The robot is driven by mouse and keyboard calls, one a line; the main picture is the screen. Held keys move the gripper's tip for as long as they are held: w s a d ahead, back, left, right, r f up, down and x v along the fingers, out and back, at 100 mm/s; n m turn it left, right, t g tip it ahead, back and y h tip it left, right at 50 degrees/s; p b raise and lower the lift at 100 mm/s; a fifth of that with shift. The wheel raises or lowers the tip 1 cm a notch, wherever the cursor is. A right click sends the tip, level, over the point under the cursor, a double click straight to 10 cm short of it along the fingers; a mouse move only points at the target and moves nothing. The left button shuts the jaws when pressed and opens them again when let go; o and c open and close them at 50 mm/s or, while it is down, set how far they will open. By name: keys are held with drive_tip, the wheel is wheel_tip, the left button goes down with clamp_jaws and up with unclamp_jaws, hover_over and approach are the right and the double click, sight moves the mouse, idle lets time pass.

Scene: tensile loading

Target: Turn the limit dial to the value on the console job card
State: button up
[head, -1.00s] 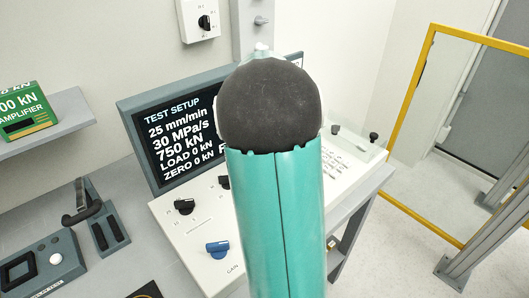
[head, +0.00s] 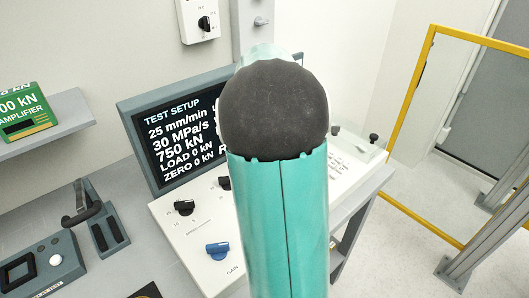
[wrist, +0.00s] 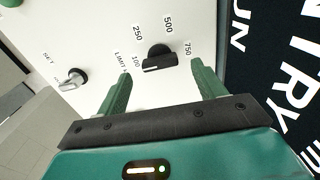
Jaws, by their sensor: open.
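The limit dial (wrist: 158,57) is a black knob on a white panel in the wrist view. Its marks read 100, 250, 500 and 750, and the white line on its bar lies at the side of the 100 mark. My gripper (wrist: 161,72) is open, its green fingers apart on either side of the dial in the picture. I cannot tell whether they touch it. In the head view my arm hides the gripper and part of the white console (head: 190,225). The console screen (head: 178,140) reads TEST SETUP, 25 mm/min, 30 MPa/s, 750 kN, LOAD 0 kN and ZERO 0 kN.
A black knob (head: 184,207) and a blue gain knob (head: 218,250) sit on the console's left part. A silver switch (wrist: 72,78) is left of the dial in the wrist view. A green amplifier box (head: 25,110) stands on a shelf. A yellow frame (head: 409,90) stands at right.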

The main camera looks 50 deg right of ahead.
wheel_tip(320, 180, up, 11)
drive_tip(key=shift+f, duration=0.2)
idle(0.5)
drive_tip(key=s+a+r+n+t, duration=0.15)
drive_tip(key=a+n, duration=0.35)
drive_tip(key=a, duration=0.5)
drive_tip(key=s+a+n+t, duration=0.15)
drive_tip(key=a+n, duration=0.35)
drive_tip(key=a, duration=0.5)
drive_tip(key=s+a+f+n+t, duration=0.1)
drive_tip(key=s+a+f+n, duration=0.1)
drive_tip(key=s+a+n, duration=0.2)
drive_tip(key=s+a+f+n+t, duration=0.1)
drive_tip(key=s+a+n, duration=0.3)
drive_tip(key=a, duration=0.5)
drive_tip(key=shift+a+f+n+t, duration=0.25)
drive_tip(key=shift+f+n+t, duration=0.05)
drive_tip(key=shift+f+n, duration=0.45)
drive_tip(key=shift+d, duration=0.2)
